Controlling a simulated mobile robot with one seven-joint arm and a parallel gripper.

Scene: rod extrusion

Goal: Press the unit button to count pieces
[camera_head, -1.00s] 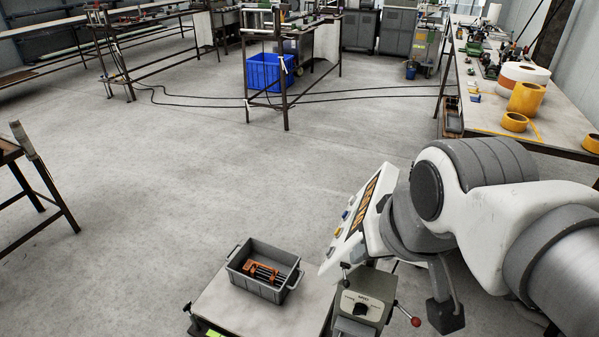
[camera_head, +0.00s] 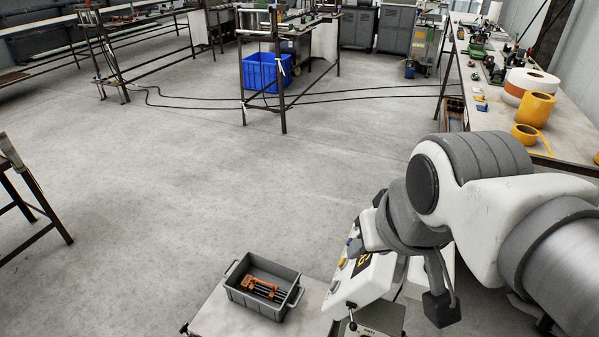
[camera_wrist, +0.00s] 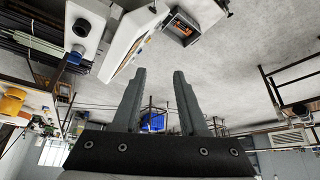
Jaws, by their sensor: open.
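A white control panel (camera_head: 358,283) with coloured buttons stands at lower centre-right in the head view. A blue button (camera_head: 349,242), a yellow button (camera_head: 342,264) and a pale button (camera_head: 334,287) line its left side. My arm covers most of its display, and I cannot tell which button is the unit button. The panel (camera_wrist: 127,40) also shows at a steep angle at the top of the wrist view. My gripper (camera_wrist: 160,72) is open and empty, with nothing between its fingers. In the head view my arm largely hides the fingers; contact with the panel cannot be told.
A grey crate (camera_head: 241,298) with orange-and-dark pieces (camera_head: 262,289) sits on a small table (camera_head: 213,315) left of the panel. A workbench with tape rolls (camera_head: 538,108) stands at right. A blue bin (camera_head: 262,74) is farther back. The floor at left-centre is open.

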